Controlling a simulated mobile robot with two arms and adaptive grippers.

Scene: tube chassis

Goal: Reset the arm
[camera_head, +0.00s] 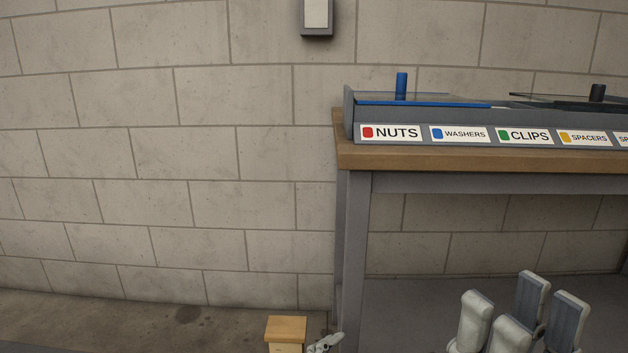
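My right gripper (520,312) shows at the bottom right, in front of the dark space under the bench. Its pale grey fingers with ribbed pads point upward and stand apart, with nothing seen between them. Its wrist and arm are cut off by the lower edge.
A wood-topped bench (450,160) with grey legs stands at the right. On it is a labelled bin rack (491,134) with a blue-handled lid (401,86). A wooden block (286,332) is at the bottom centre. The left floor before the block wall looks clear.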

